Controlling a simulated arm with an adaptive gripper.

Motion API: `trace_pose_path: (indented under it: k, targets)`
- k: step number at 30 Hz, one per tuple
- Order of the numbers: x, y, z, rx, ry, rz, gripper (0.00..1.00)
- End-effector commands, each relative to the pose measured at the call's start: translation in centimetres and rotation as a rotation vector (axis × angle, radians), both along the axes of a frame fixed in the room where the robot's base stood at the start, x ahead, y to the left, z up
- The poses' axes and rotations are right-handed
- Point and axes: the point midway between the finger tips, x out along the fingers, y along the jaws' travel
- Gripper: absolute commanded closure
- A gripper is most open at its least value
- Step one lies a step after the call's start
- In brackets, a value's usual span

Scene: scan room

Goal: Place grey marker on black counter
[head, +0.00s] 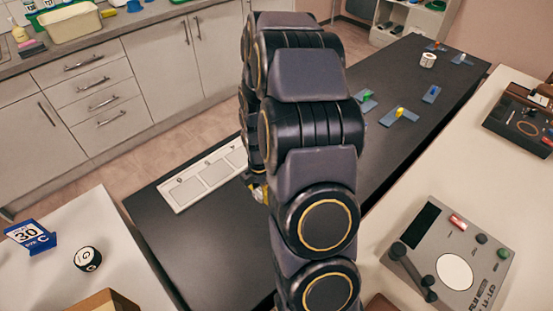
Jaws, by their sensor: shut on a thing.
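The black counter (205,245) is a long dark surface running from the lower left to the upper right in the head view. My gripper (257,190) is low over the counter, just right of a pale tray, and mostly hidden behind my arm. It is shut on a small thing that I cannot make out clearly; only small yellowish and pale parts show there. I cannot tell whether this thing touches the counter. I see no clearly recognisable grey marker elsewhere in view.
The pale sectioned tray (180,193) lies on the counter. Blue holders with coloured pieces (400,115) and a white roll (428,60) stand at its far end. A control box (450,262) is on the right-hand white table. Bare counter shows in front of the tray.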

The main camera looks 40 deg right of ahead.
Motion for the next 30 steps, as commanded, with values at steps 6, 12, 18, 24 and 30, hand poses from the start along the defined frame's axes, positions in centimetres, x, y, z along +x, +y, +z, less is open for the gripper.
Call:
trace_pose_path:
  k: [6,12,18,24,30]
  targets:
    - [3.6,-2.1,-1.9,-0.002,-0.002,0.002,0.99]
    - [6.8,-3.9,-3.6,-0.002,0.0,0.001,0.99]
    - [9.2,-5.2,-6.5,0.0,0.002,0.001,0.99]
    - [10.7,-6.1,-8.8,0.001,0.003,0.002,0.99]
    - [11.4,-6.5,-9.4,-0.001,-0.001,0.002,0.99]
